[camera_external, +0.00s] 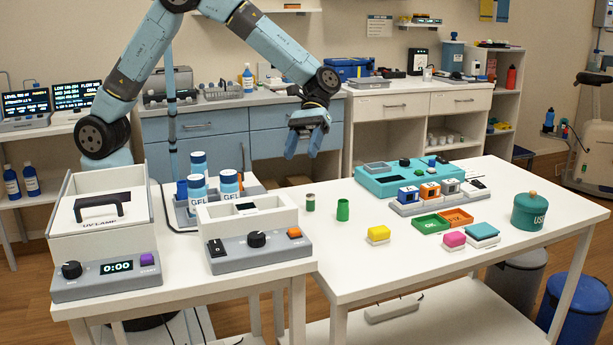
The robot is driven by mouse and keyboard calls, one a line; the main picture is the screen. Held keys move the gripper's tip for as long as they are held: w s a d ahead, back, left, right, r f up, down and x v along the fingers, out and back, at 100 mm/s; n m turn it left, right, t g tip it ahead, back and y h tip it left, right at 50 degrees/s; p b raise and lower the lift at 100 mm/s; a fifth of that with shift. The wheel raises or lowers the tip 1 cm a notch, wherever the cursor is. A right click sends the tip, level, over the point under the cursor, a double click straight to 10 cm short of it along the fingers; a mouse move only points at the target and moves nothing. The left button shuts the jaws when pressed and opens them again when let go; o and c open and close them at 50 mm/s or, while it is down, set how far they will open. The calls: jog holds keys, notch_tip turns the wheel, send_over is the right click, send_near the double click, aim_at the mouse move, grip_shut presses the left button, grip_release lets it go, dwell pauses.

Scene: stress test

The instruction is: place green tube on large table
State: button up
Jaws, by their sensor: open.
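The green tube (343,210) stands upright on the large white table (400,262), near that table's left side. A second small tube (310,202), dark green with a pale top, stands just left of it at the table's left edge. My gripper (303,150) hangs above and behind these tubes, in front of the blue drawers, pointing down. It is open, with nothing seen between its fingers, and apart from both tubes.
A yellow block (378,235), pink block (454,240), green tray (430,224), orange tray (456,217), teal device (415,180) and teal pot (529,211) occupy the large table. The left table holds a UV lamp box (104,230) and gel bottles (229,187). The large table's front is clear.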

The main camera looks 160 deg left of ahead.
jog(key=d+r+m+g+y, duration=0.15)
jog(key=d+r+m, duration=0.3)
jog(key=d, duration=0.55)
jog(key=d+r+m+g, duration=0.25)
jog(key=d+r, duration=0.25)
jog(key=d, duration=0.6)
jog(key=d+r+m+g+y, duration=0.1)
jog(key=d+r+m, duration=0.3)
jog(key=d, duration=0.6)
jog(key=s+d+r+m+t+y, duration=0.2)
jog(key=s+d+m+y, duration=0.2)
jog(key=s+d+m, duration=0.9)
jog(key=s+d, duration=0.5)
jog(key=shift+d+r+m, duration=0.15)
jog(key=shift+r+m, duration=0.2)
jog(key=shift+m, duration=0.05)
